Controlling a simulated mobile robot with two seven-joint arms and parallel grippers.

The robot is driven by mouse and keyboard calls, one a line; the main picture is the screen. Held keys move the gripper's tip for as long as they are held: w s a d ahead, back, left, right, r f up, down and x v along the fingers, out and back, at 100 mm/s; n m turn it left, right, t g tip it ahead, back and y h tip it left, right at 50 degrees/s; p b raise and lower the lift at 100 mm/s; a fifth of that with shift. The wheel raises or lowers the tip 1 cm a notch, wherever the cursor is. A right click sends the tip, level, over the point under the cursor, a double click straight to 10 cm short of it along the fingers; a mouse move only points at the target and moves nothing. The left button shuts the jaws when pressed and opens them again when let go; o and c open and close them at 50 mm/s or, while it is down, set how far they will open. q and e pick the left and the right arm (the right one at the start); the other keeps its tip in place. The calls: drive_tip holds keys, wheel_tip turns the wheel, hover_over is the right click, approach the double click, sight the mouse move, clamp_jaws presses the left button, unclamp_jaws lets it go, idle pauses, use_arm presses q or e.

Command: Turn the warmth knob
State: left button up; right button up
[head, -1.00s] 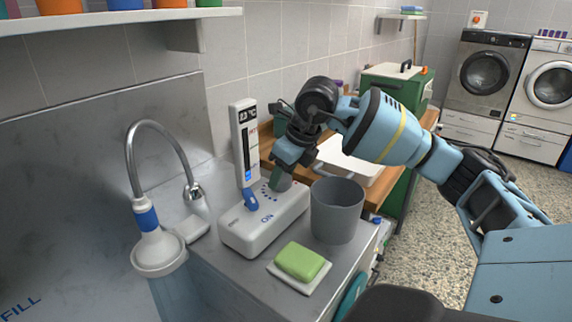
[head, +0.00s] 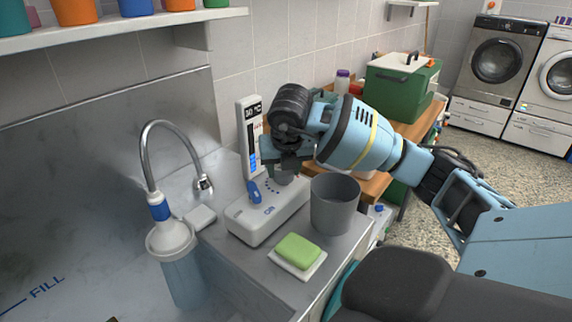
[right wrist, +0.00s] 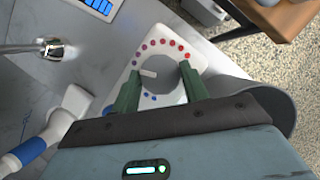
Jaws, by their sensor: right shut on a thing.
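The warmth knob is a round grey knob (right wrist: 160,70) with a white pointer mark on a white control box (head: 262,222). Blue and red dots ring it, and the pointer points left in the right wrist view. My right gripper (right wrist: 160,85) is shut on the knob, with a green finger on either side. In the head view my right gripper (head: 285,168) comes down over the knob and hides most of it. An upright display (head: 251,135) shows a °C figure, too small to read surely, above a blue bar.
A grey bin (head: 335,204) stands close to the right of the box. A green soap (head: 298,250) lies on a white dish in front. A green case (head: 402,85) sits behind.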

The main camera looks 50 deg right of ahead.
drive_tip(key=shift+m, duration=0.3)
idle(0.4)
drive_tip(key=o, duration=1)
drive_tip(key=shift+r, duration=0.1)
drive_tip(key=v, duration=0.7)
drive_tip(key=shift+a+r+p, duration=0.15)
drive_tip(key=shift+r+p, duration=0.1)
drive_tip(key=shift+p, duration=0.05)
drive_tip(key=shift+s, duration=0.1)
